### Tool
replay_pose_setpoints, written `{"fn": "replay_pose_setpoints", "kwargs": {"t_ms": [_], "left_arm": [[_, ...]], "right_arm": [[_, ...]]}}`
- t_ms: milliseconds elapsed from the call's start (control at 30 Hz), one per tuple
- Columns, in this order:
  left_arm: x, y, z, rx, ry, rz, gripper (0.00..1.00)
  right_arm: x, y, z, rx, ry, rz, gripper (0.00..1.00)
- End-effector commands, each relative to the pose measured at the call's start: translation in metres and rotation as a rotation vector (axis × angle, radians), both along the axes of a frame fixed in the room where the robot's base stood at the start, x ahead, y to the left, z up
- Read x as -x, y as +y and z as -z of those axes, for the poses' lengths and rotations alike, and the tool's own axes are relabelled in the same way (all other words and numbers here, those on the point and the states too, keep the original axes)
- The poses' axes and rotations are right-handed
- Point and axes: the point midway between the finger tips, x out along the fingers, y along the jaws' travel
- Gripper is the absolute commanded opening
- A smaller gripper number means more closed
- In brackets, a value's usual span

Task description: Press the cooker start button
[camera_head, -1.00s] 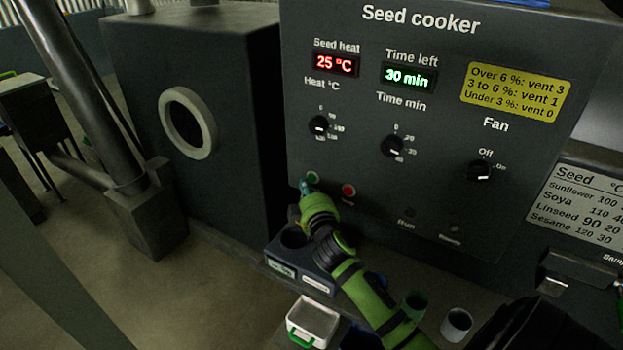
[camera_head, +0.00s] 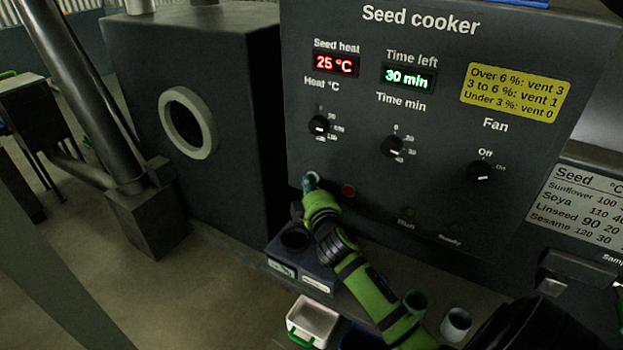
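The seed cooker (camera_head: 450,130) is a dark panel with a red 25 °C display (camera_head: 336,64) and a green 30 min display (camera_head: 408,78). My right arm comes in from the lower right. My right gripper (camera_head: 310,182) is at the panel's lower left, its narrow fingertips together over the green button (camera_head: 313,176). The gripper hides most of that button, and I cannot tell whether it is pressed in. A red button (camera_head: 348,190) is just to the right, clear of the gripper. My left gripper is not in view.
Heat (camera_head: 319,125), time (camera_head: 392,147) and fan (camera_head: 479,172) knobs sit above. A dark holder (camera_head: 302,272) with a round opening stands below the gripper. A white box with a green handle (camera_head: 312,320) and cups (camera_head: 456,324) are lower. A dark machine (camera_head: 230,90) stands left.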

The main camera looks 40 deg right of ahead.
Motion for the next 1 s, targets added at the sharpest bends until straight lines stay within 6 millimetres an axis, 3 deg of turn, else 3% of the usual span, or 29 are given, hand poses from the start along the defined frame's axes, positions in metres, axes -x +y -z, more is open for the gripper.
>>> {"fn": "replay_pose_setpoints", "kwargs": {"t_ms": [667, 1000], "left_arm": [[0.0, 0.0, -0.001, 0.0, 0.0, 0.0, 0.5], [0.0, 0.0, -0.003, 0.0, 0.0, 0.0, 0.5]], "right_arm": [[-0.002, -0.005, -0.001, 0.001, -0.001, 0.001, 0.0], [0.003, 0.008, -0.001, -0.002, -0.001, 0.001, 0.0]]}}
